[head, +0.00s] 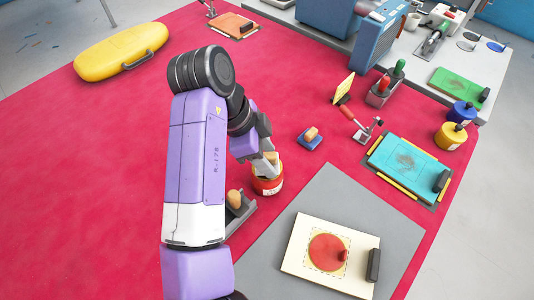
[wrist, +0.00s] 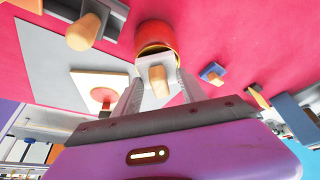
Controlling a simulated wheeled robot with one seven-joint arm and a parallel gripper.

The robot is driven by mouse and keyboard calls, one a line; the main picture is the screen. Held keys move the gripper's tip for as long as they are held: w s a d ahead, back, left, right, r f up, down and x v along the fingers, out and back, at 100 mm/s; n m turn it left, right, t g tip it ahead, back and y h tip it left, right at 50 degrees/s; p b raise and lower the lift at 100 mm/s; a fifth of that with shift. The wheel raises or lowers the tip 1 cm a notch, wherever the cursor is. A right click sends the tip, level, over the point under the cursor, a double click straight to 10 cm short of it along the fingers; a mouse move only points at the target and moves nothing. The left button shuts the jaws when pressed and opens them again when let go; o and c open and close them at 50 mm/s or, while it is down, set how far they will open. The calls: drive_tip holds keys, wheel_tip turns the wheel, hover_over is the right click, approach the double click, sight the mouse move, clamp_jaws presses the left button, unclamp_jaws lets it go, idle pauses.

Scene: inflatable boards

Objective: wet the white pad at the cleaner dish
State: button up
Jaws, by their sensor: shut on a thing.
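My gripper (head: 268,160) is shut on the wooden handle (wrist: 158,80) of a pad. The pale pad (wrist: 150,68) shows behind the handle in the wrist view, between the two fingers. In the head view, the gripper points down at a round red tub (head: 268,185) with a yellowish label, which appears to be the cleaner dish. The tub also shows just beyond the pad in the wrist view (wrist: 155,35). The pad is at or above the tub's top. I cannot tell whether it touches what is inside.
A grey tray (head: 241,214) with a wooden-handled tool stands close to the tub. A blue pad (head: 311,142) lies to its right. A cream board (head: 300,262) with a red disc lies on the grey mat (head: 345,190). The red surface at left is mostly clear.

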sight(267, 156)
drive_tip(key=shift+f+b, duration=0.4)
drive_tip(key=shift+f, duration=0.3)
idle(0.6)
drive_tip(key=shift+r, duration=0.15)
idle(0.4)
drive_tip(key=shift+r+p, duration=2.75)
drive_tip(key=shift+r, duration=0.65)
